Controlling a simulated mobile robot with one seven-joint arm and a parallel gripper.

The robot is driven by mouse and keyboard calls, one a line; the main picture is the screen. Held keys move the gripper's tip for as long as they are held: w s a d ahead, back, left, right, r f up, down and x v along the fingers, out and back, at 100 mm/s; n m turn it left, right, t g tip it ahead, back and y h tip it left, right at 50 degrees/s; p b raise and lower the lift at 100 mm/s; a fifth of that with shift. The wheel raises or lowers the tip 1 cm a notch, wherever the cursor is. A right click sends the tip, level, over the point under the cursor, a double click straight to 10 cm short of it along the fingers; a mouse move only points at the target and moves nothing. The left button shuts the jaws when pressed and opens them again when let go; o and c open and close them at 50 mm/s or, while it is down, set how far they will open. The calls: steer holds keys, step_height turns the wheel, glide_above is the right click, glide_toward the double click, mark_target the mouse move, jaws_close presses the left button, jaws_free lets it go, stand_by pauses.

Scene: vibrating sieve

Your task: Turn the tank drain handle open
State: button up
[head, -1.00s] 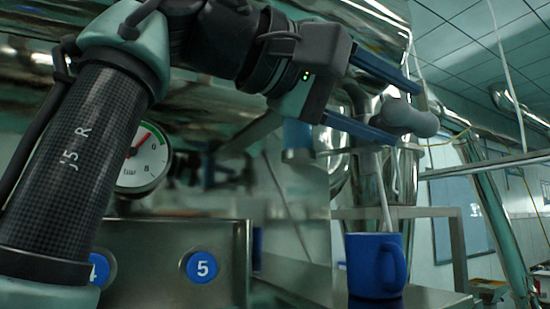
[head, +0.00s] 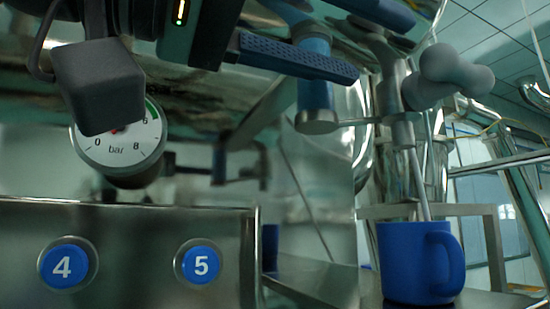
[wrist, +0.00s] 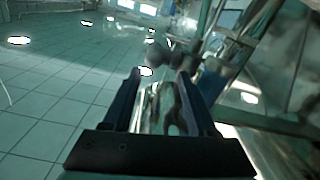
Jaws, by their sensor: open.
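A grey lobed handle (head: 455,75) sits on the upright metal drain pipe (head: 398,150) at the right of the head view; I take it to be the drain handle. My gripper (head: 385,45) is open, its two blue fingers apart and pointing right toward this handle. The fingertips are short of it, with nothing clearly held. In the wrist view, the grey handle (wrist: 213,62) shows blurred beyond the fingertips, and shiny metal lies between the fingers. A blue cylindrical grip with a metal end (head: 314,85) hangs below the near finger.
A blue mug (head: 412,262) stands below the pipe on a metal surface. The wrist view shows open tiled floor (wrist: 60,110) at left.

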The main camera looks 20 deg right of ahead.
mark_target(463, 86)
steer(key=d, duration=0.1)
steer(key=s+d+p, duration=0.1)
steer(key=d+r+p, duration=0.1)
steer(key=d, duration=0.1)
steer(key=shift+s, duration=0.15)
steer(key=d+p, duration=0.1)
steer(key=d, duration=0.1)
steer(key=w+d+p, duration=0.1)
steer(key=d, duration=0.1)
steer(key=d+p, duration=0.1)
steer(key=d, duration=0.1)
steer(key=shift+w+d+f, duration=0.25)
steer(key=shift+w, duration=0.05)
steer(key=shift+s+d+p, duration=0.2)
steer(key=shift+d+p, duration=0.1)
steer(key=shift+d, duration=0.25)
steer(key=shift+w+d+f, duration=0.1)
steer(key=shift+d, duration=0.05)
steer(key=shift+w, duration=0.1)
jaws_close()
